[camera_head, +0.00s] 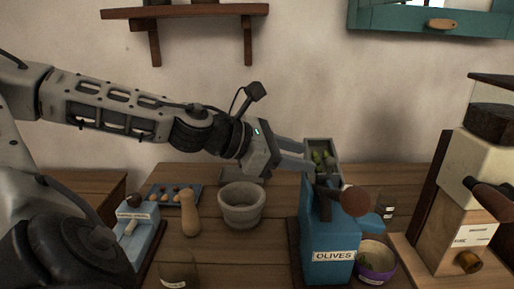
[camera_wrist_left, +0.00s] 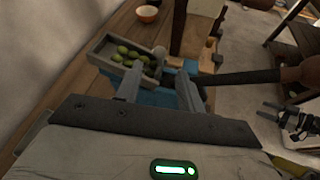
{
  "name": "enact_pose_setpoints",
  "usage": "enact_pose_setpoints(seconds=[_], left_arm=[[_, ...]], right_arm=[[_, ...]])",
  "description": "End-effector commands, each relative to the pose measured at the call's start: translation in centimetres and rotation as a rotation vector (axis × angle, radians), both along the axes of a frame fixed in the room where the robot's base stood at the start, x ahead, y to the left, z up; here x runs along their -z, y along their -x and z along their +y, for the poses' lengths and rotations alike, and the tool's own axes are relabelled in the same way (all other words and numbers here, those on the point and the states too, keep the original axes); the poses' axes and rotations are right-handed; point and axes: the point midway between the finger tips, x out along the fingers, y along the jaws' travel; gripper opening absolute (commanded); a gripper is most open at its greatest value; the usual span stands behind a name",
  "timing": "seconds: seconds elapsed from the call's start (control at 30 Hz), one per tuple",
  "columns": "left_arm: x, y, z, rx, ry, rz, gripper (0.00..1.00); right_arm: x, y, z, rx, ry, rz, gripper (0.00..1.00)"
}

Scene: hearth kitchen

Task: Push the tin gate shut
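The blue tin labelled OLIVES (camera_head: 328,240) stands upright on the wooden counter. A grey open tray (camera_head: 309,146) with green olives is at its top. A dark lever with a round brown knob (camera_head: 355,200) sticks out from its upper front; the lever also shows in the left wrist view (camera_wrist_left: 240,77). A flat blue piece (camera_head: 370,222) juts from the tin's right side; I cannot tell whether it is the gate. My left gripper (camera_head: 306,160) is at the tin's top. In the left wrist view its fingers (camera_wrist_left: 160,90) are apart, with nothing seen held; contact is unclear.
A stone mortar (camera_head: 242,208), a wooden pestle-like piece (camera_head: 190,213) and a blue-grey dispenser (camera_head: 138,232) stand left of the tin. A purple bowl (camera_head: 375,263) is at its right foot. A tall grinder (camera_head: 460,200) stands further right. My right gripper (camera_wrist_left: 268,110) shows small in the wrist view.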

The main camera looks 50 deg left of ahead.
Motion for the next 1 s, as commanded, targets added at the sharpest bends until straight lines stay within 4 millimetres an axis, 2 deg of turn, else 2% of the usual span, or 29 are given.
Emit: enact_pose_setpoints(seconds=[0.3,0.5,1.0], left_arm=[[-1.8,4.3,2.0,-0.003,-0.004,-0.005,0.39],[-2.7,6.1,2.9,-0.002,-0.002,0.000,0.39],[-2.9,6.6,3.0,0.001,-0.001,0.002,0.39]], right_arm=[[0.3,-0.4,0.3,0.005,-0.033,-0.023,0.58],[0.3,-0.4,0.5,0.011,-0.047,-0.025,0.58],[0.4,-0.2,0.4,0.013,-0.049,-0.020,0.58]])
